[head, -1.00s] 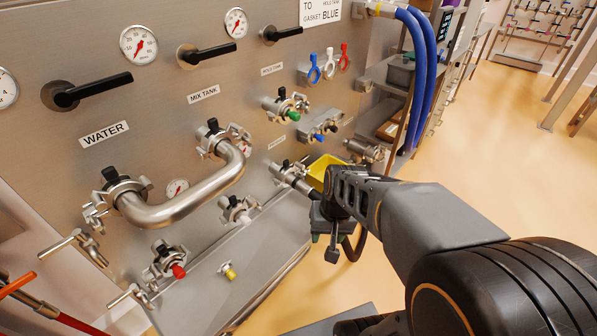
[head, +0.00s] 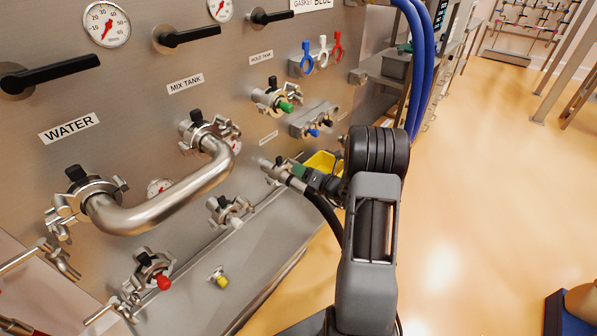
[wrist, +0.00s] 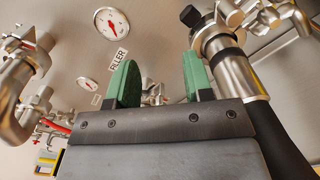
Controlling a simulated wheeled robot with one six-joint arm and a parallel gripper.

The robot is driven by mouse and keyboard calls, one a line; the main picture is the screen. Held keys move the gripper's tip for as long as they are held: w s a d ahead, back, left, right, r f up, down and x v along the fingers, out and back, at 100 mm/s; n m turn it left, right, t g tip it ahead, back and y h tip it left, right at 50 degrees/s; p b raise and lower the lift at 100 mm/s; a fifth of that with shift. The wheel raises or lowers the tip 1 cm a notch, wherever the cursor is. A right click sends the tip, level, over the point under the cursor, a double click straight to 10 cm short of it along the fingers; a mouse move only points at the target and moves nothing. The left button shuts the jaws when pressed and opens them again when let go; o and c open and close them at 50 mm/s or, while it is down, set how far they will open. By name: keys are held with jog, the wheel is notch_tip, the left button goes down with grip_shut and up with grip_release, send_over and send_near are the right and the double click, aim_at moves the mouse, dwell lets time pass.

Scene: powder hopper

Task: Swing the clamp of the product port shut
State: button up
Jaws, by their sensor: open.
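No label reading "product" is legible. The port by my gripper has a clamp (head: 272,168) with a black knob, on the lower right of the steel panel; my gripper partly hides it. My gripper (head: 297,171) is at this port's right side. In the wrist view my gripper (wrist: 158,80) has two green fingers standing apart with nothing between them. A metal fitting (wrist: 225,50) with a black knob and clamp (wrist: 262,14) is just right of the right finger, apart or barely touching; I cannot tell which. Whether this clamp is open is not clear.
A bent steel pipe (head: 165,195) joins the water and mix tank ports. A capped port (head: 275,97) is above, and another port (head: 228,210) is lower left. A yellow bin (head: 322,163) is behind my arm. Blue hoses (head: 424,60) hang right. Open floor lies right.

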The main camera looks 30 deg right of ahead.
jog(key=b+x, duration=0.1)
jog(key=x, duration=0.7)
jog(key=shift+w+a, duration=0.15)
jog(key=shift+w, duration=0.1)
jog(key=shift+c, duration=0.5)
grip_shut()
